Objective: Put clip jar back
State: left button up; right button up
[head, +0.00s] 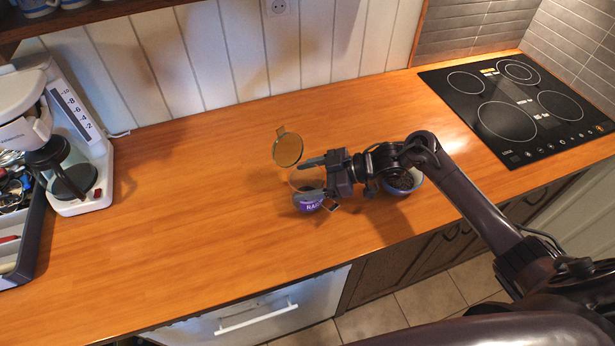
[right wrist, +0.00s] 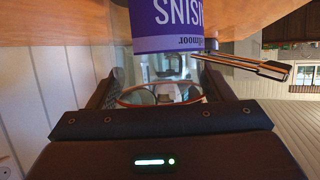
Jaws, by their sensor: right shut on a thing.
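The clip jar (head: 308,203) is clear glass with a purple label reading as raisins, near the middle of the counter in the head view. Its round glass lid (head: 288,150) stands open above the rim. My right gripper (head: 310,176) comes in from the right and is shut on the jar's upper part. In the right wrist view the jar's label (right wrist: 175,25) is upside down, and the glass, an orange seal ring (right wrist: 150,92) and a metal clip (right wrist: 246,66) show near the fingers. I cannot tell whether the jar touches the counter. My left gripper is out of view.
A blue bowl (head: 405,183) with dark contents sits just right of the jar, partly behind my right wrist. A coffee maker (head: 75,150) and a utensil tray (head: 32,240) stand at the left. A black hob (head: 515,105) is at the right. The counter's left-middle is clear.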

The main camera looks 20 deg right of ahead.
jog(key=shift+f, duration=0.1)
jog(key=o, duration=1)
jog(key=shift+f, duration=0.2)
jog(key=o, duration=0.5)
jog(key=shift+r, duration=0.1)
jog(key=shift+r, duration=0.2)
jog(key=shift+b+v, duration=1.7)
jog(key=shift+v, duration=4.3)
